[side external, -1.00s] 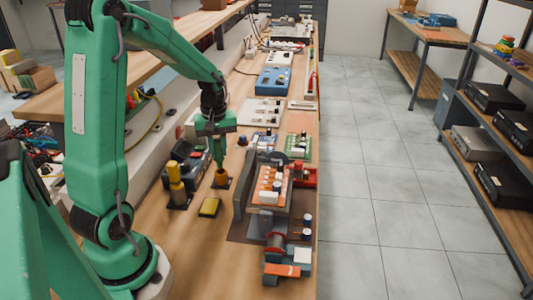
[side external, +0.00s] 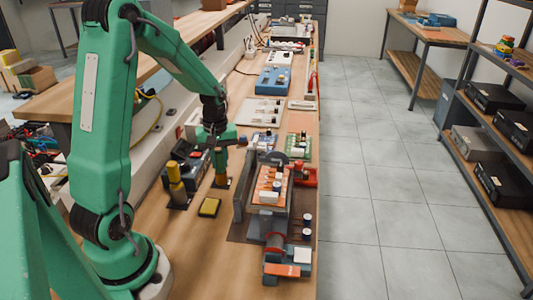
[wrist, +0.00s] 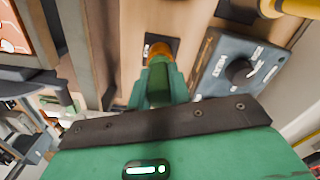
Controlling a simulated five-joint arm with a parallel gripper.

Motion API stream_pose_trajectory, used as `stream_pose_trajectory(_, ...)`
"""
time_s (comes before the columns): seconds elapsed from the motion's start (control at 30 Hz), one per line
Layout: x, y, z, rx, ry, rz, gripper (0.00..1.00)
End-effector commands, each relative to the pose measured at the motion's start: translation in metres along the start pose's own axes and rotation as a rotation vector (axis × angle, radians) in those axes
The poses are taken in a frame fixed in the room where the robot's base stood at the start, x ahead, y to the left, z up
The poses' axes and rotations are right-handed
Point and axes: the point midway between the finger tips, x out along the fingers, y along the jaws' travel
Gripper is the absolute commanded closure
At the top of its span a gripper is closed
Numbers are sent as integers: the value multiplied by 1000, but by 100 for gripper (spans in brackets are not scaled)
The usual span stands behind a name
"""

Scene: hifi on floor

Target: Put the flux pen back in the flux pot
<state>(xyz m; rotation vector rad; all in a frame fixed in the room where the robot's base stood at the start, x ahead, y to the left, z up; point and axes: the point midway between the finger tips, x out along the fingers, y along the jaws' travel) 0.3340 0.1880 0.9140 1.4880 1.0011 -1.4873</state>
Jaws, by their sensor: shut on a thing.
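The flux pot (side external: 221,182) is a small amber-brown holder on a dark base plate on the bench. Its amber top also shows in the wrist view (wrist: 160,49), just beyond my fingertips. My gripper (side external: 220,169) points down directly over the pot, with its fingers at or very close to its mouth. In the wrist view the green fingers (wrist: 160,86) are together, shut on the flux pen. The pen is hidden between the fingers and the pot, so I cannot tell how far it sits inside.
A yellow sponge pad (side external: 209,207) lies in front. A board fixture (side external: 240,207) stands close on the right.

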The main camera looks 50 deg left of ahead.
Motion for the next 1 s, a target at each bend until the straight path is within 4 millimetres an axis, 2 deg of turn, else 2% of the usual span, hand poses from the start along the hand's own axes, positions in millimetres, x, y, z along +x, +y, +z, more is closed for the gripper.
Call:
stream_pose_trajectory(0.17,0,0,0,0,0,0,99)
stream_pose_trajectory(0.2,0,0,0,0,0,0,75)
stream_pose_trajectory(0.3,0,0,0,0,0,0,55)
stream_pose_trajectory(0.5,0,0,0,0,0,0,55)
stream_pose_trajectory(0.63,0,0,0,0,0,0,31)
stream_pose_trajectory(1.0,-1,0,0,0,0,0,30)
